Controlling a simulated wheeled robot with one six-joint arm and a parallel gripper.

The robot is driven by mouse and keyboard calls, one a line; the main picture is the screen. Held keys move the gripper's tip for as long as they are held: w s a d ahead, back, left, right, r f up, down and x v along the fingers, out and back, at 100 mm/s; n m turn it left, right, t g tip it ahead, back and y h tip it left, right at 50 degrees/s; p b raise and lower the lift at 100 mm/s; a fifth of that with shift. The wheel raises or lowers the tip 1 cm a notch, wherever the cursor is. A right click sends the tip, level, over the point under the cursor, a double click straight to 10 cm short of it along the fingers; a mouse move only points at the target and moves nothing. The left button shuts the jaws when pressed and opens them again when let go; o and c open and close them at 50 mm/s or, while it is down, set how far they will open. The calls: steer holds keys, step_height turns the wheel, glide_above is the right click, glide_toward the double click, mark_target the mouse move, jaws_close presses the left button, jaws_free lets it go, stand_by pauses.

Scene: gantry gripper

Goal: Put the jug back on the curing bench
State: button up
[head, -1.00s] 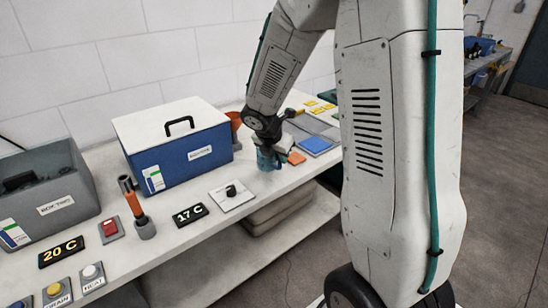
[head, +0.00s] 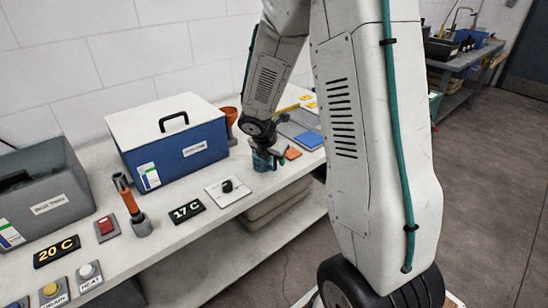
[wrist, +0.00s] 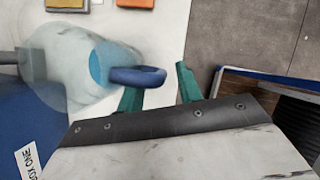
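The jug (head: 262,161) stands on the white bench (head: 185,228), partly hidden by my arm in the head view. In the wrist view the jug (wrist: 72,78) is a pale, see-through vessel with a blue handle (wrist: 137,75). My gripper (wrist: 160,85) has two green fingers, set well apart with a gap between them. The handle reaches across the left finger's tip toward the gap; whether it touches the finger I cannot tell. In the head view my gripper (head: 276,149) is right beside the jug.
A blue box with a white lid (head: 170,135) stands left of the jug, and a grey box (head: 42,190) farther left. A knob plate (head: 228,191), an orange-handled tool (head: 131,203) and a 17 C display (head: 187,211) lie in front. A blue pad (head: 309,140) lies beyond.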

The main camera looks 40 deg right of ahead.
steer(key=shift+r, duration=0.1)
steer(key=v, duration=1.2)
steer(key=s+a+r+m+y, duration=0.1)
steer(key=s+a+r+m, duration=0.2)
steer(key=s+m, duration=0.4)
steer(key=s+a+r+m+y, duration=0.2)
steer(key=s+a+m, duration=0.4)
steer(key=s, duration=0.4)
steer(key=s+a+r+m+y, duration=0.1)
steer(key=s+a+r+m, duration=0.3)
steer(key=s+m, duration=0.5)
steer(key=shift+a+r+g+y, duration=0.2)
steer(key=shift+r+g+y, duration=0.1)
steer(key=shift+r+y, duration=0.1)
